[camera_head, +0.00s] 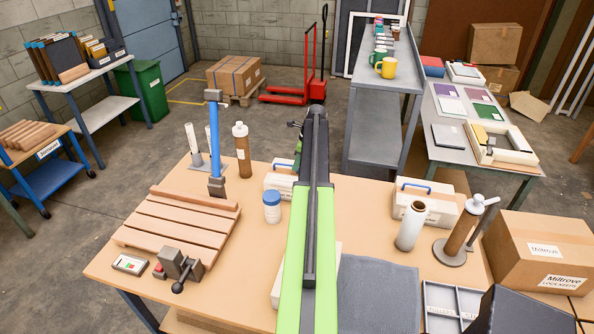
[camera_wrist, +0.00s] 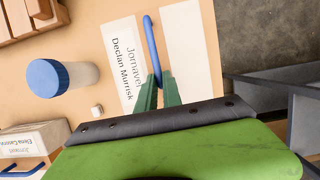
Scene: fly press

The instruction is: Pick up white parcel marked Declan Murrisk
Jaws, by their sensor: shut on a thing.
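The white parcel (camera_wrist: 121,62) has a label reading "Jornavel Declan Murrisk" and a blue bar handle (camera_wrist: 152,44) on top. In the wrist view my gripper (camera_wrist: 159,82) has its green fingers shut on this handle. In the head view a white parcel (camera_head: 276,182) with a blue handle stands at the table's far side, partly hidden by my arm. Whether it is clear of the table cannot be told. A second parcel (camera_wrist: 38,142), marked "Elena", shows at the lower left of the wrist view.
A blue-capped jar (camera_head: 272,208) stands close by, left of my arm. A brown bottle (camera_head: 242,152), a blue-post stand (camera_head: 215,150) and a slatted wooden rack (camera_head: 180,228) are further left.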

